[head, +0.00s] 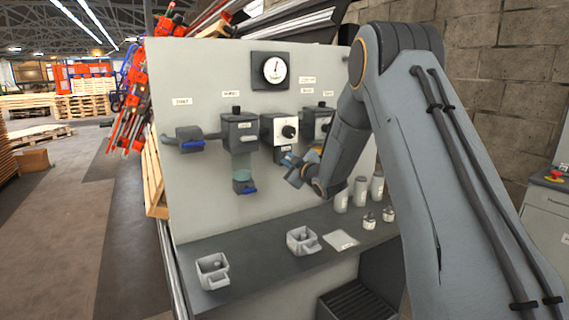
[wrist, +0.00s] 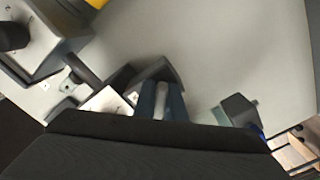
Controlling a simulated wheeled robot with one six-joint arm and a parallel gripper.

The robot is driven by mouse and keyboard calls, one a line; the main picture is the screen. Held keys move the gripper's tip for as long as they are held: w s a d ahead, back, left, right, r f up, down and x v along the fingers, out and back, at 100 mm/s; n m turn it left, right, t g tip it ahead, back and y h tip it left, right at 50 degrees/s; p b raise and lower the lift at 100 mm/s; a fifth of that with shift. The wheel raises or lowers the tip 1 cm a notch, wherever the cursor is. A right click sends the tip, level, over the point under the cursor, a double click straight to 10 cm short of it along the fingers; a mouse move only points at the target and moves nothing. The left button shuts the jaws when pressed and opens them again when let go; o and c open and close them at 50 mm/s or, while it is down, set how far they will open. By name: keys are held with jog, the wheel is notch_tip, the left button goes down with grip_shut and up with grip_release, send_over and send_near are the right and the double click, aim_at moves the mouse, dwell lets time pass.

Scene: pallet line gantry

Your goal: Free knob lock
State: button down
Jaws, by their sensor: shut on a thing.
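A white box with a round black knob (head: 289,131) is mounted on the upright pale panel. A dark fitting (head: 282,155) hangs under this box. My gripper (head: 288,161) is at that fitting, below and apart from the knob. In the wrist view my two blue fingers (wrist: 161,101) are closed around a small pale part (wrist: 161,101) in front of a dark housing (wrist: 158,72). Most of the held part is hidden by the fingers, and I cannot tell which part is the lock.
A dark grey box (head: 240,135) stands left of the white one, with a blue-handled valve (head: 245,187) below. A gauge (head: 274,70) is above. The shelf (head: 262,262) carries two pale cups, a white card and several canisters. My arm covers the panel's right side.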

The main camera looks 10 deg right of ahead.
jog(key=m+b, duration=0.1)
jog(key=m, duration=0.8)
jog(key=shift+f, duration=0.1)
dwell(0.4)
jog(key=c, duration=1.8)
grip_release()
jog(key=shift+s, duration=0.1)
jog(key=b+v, duration=0.2)
jog(key=v, duration=0.5)
jog(key=shift+s+d, duration=0.1)
jog(key=shift+s, duration=0.2)
